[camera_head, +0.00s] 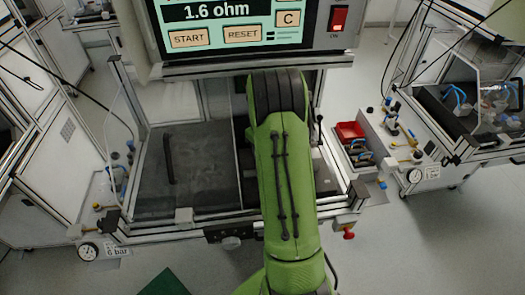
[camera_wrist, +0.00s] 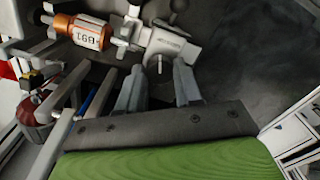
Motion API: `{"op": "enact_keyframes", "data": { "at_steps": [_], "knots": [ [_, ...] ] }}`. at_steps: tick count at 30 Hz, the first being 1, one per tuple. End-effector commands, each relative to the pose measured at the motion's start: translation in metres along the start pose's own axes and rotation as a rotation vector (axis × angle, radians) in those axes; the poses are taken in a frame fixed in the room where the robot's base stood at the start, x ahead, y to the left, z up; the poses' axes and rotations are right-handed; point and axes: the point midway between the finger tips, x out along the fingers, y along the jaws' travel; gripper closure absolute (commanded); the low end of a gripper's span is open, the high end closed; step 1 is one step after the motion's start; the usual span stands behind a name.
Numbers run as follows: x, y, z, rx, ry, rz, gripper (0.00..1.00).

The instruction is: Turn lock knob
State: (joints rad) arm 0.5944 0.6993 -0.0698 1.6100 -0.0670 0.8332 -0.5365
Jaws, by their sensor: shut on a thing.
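In the wrist view, my gripper (camera_wrist: 160,70) has its two grey fingers on either side of a light grey metal piece (camera_wrist: 168,47), and it is shut on the narrow lower part of it. I take this piece for the lock knob; its gripped part is mostly hidden between the fingers. A small round end (camera_wrist: 179,6) stands out above it. To its left lies a copper-coloured cylinder (camera_wrist: 85,33) with a white label, in line with the grey fixture. In the head view my green arm reaches into the test bench and hides the gripper and the knob.
A test panel (camera_head: 240,25) reading 1.6 ohm stands over the bench, with a red switch (camera_head: 338,18). A dark plate (camera_head: 185,165) with a black handle covers the bench's left part. A red knob (camera_head: 348,235) sits at the front right. A red bin (camera_head: 350,131) stands right.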

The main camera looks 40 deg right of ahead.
Motion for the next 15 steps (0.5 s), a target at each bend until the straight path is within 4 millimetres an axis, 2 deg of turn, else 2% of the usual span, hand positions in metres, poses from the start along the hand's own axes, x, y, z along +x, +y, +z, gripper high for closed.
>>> {"op": "enact_keyframes", "data": {
  "at_steps": [7, 15],
  "knots": [
    [-0.0008, 0.0002, -0.0011, -0.205, 0.003, 0.003, 0.96],
    [-0.0009, 0.0006, -0.0011, -0.354, 0.003, 0.004, 0.96]
  ]
}}
